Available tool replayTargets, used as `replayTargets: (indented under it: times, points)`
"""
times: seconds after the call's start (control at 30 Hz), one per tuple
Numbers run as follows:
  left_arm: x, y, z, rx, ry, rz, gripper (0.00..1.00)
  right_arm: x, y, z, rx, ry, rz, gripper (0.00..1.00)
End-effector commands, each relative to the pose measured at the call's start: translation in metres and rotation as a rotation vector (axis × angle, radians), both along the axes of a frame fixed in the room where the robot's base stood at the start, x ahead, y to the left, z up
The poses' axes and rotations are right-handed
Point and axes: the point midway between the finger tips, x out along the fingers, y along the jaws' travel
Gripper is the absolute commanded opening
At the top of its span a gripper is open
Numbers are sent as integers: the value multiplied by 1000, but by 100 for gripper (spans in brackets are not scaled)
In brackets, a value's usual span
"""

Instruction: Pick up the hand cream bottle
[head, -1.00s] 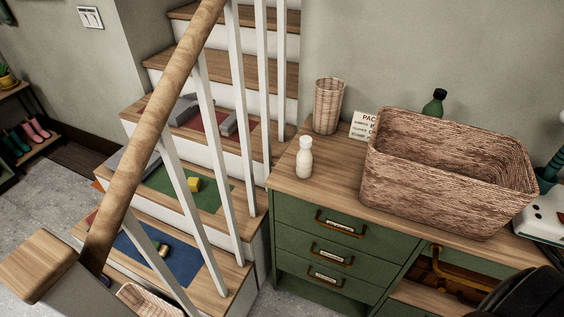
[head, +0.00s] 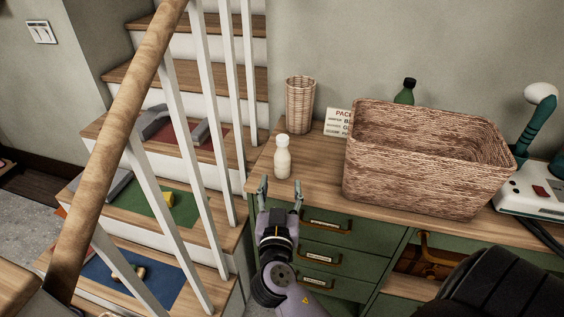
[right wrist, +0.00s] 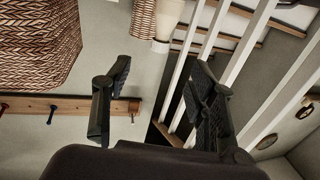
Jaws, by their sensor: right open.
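The hand cream bottle (head: 282,160) is cream-coloured with a rounded white cap. It stands upright on the wooden cabinet top (head: 325,172), near its left front edge. In the head view my right gripper (head: 281,189) is open and empty, just in front of the bottle and apart from it, with its fingers pointing towards it. In the right wrist view, which looks upside down, the bottle (right wrist: 171,18) shows at the top, beyond the gap between the two open fingers (right wrist: 160,68). My left gripper is not in view.
A large wicker basket (head: 428,195) stands right of the bottle. A wicker cup (head: 300,105), a small sign (head: 338,121) and a green bottle (head: 405,92) stand behind. The stair railing (head: 118,140) rises on the left. Bare cabinet top lies between bottle and basket.

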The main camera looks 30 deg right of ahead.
Motion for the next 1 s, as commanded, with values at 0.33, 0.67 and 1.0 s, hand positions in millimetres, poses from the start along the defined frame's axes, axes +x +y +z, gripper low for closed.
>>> replayTargets:
  times: [0.33,0.67,1.0]
  points:
    - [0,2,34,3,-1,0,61,61,-45,6,-7,3,1,52]
    - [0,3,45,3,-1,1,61,92,-67,1,-3,5,2,52]
    - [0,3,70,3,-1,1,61,125,-88,7,-4,6,2,52]
